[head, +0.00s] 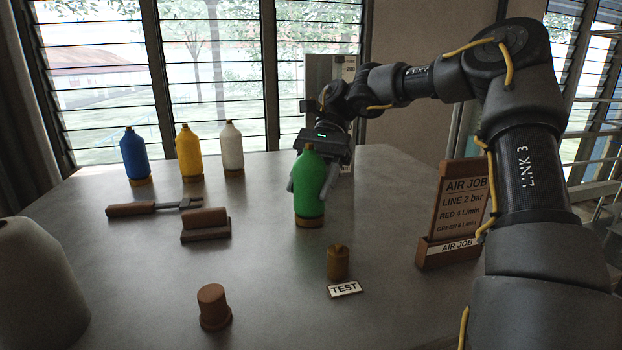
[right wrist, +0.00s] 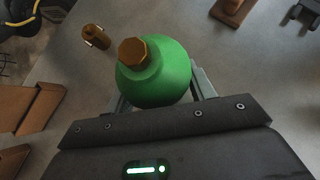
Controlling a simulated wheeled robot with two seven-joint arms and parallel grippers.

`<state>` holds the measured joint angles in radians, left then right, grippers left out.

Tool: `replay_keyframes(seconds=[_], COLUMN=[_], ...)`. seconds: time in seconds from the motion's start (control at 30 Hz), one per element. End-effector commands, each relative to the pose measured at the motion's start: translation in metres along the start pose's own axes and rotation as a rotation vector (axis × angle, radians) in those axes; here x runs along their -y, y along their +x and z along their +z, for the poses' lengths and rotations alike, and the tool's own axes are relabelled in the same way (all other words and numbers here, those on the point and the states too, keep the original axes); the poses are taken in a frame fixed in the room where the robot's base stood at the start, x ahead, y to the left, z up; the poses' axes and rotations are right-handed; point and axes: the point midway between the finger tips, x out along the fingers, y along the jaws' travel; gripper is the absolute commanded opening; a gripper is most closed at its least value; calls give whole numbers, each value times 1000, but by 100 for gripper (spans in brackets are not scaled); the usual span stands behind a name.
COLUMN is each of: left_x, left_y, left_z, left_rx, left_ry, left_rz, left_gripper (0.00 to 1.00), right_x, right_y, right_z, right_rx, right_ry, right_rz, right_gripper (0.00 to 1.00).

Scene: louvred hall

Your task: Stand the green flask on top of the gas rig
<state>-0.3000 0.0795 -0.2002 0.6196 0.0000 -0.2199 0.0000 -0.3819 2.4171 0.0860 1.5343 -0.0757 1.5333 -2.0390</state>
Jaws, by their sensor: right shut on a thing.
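The green flask (head: 309,184) stands upright on its brown base near the middle of the grey table. I cannot tell whether the base touches the table. My right gripper (head: 310,186) comes from behind it and is shut on its body, one finger on each side. In the right wrist view the flask (right wrist: 158,75) sits between the fingers, its brown cap towards the camera. No part is labelled gas rig; a short brass fitting (head: 338,262) stands just in front of the flask, behind a TEST plate (head: 345,289). My left gripper is not in view.
Blue (head: 134,157), yellow (head: 189,153) and white (head: 231,146) flasks stand at the back left. An AIR JOB sign (head: 455,215) stands right.

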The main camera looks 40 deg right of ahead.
Motion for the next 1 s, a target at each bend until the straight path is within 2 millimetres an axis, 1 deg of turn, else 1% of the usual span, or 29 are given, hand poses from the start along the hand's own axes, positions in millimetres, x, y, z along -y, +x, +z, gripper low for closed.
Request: replay_keyframes(seconds=[0.27,0.4,0.43,0.5,0.6,0.87,0.93,1.0], left_x=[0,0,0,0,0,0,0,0], left_y=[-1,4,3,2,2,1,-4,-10], left_z=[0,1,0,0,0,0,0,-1], left_rx=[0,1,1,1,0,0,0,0], left_ry=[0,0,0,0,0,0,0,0], left_rz=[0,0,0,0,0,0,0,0], left_gripper=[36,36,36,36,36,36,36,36], right_x=[0,0,0,0,0,0,0,0], right_y=[2,5,4,4,4,3,0,-10], right_z=[-2,-5,-4,-4,-4,-3,0,0], right_rx=[0,0,0,0,0,0,0,-1], right_ry=[-2,-1,0,0,0,0,-1,2], right_rz=[-1,-1,-1,-1,-1,-1,-1,-2], right_gripper=[0,0,57,66,77,77,77,77])
